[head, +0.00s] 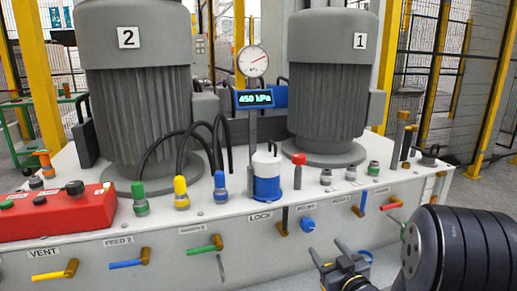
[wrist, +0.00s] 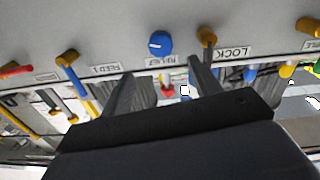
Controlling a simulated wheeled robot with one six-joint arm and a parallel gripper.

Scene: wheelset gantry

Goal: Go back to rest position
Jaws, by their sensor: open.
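My gripper (head: 343,262) is low at the front of the grey console (head: 120,243) in the head view, with part of my dark arm at the lower right. In the wrist view my gripper (wrist: 160,78) shows two dark fingers spread apart with nothing held between them. The blue round knob (head: 308,225) labelled RELIEF is on the front panel above the gripper. It also shows in the wrist view (wrist: 160,43), beyond the gap between the fingers and apart from them, as far as I can tell.
Levers line the panel: yellow VENT (head: 55,272), blue FEED 2 (head: 130,262), green (head: 205,245), blue (head: 363,202) and red (head: 392,206). On top stand a red control box (head: 60,213), two grey motors (head: 137,110) (head: 333,80) and a 450 kPa display (head: 255,98).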

